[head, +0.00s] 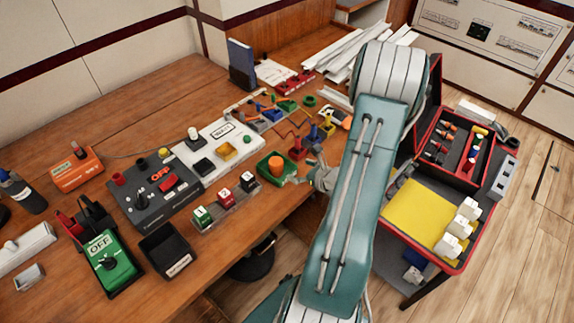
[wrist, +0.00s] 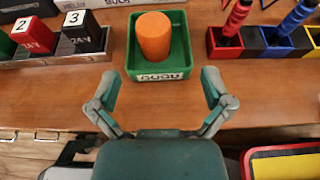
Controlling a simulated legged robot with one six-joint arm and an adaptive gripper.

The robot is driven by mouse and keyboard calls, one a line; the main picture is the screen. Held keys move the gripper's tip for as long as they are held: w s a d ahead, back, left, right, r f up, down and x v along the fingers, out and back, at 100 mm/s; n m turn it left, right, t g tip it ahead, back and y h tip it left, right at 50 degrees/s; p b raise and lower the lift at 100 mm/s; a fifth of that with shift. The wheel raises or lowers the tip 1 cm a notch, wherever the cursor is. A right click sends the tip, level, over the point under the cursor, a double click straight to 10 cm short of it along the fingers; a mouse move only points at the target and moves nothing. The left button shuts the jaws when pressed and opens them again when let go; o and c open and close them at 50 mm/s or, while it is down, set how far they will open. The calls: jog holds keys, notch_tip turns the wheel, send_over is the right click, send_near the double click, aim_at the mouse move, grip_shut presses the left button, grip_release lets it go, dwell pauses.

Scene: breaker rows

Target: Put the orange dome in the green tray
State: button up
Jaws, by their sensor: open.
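The orange dome (wrist: 154,37) is a rounded orange cylinder. It stands upright inside the green tray (wrist: 181,63) in the wrist view, and the tray's front wall carries white lettering. In the head view the dome (head: 275,166) and the tray (head: 264,177) are near the front edge of the wooden bench, just left of my gripper (head: 310,176). In the wrist view my gripper (wrist: 158,92) is open and empty. Its fingers are spread in front of the tray, apart from the dome. My arm hides part of the bench in the head view.
Numbered blocks (wrist: 86,32) stand in a rack left of the tray. Coloured bins (wrist: 262,42) holding screwdrivers stand to its right. A red cart (head: 418,215) with a yellow mat is beyond my arm. Bare bench lies in front of the tray.

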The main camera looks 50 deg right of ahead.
jog(key=shift+v, duration=0.95)
jog(key=w+a+r+n+g+y, duration=0.2)
jog(key=a+r+n+g+y, duration=0.2)
jog(key=a+r+n, duration=0.45)
jog(key=w+a+r+n+g+y, duration=0.25)
jog(key=a+r+n+y, duration=0.2)
jog(key=a+n, duration=0.75)
jog(key=s+a+r+n+g+h, duration=0.1)
jog(key=s+a+r+n+h, duration=0.7)
jog(key=r+n, duration=0.5)
jog(key=s+a+n, duration=0.2)
jog(key=shift+s, duration=0.4)
jog(key=shift+a+n+g+h, duration=0.2)
jog(key=shift+n+g+h, duration=0.05)
jog(key=shift+n, duration=0.1)
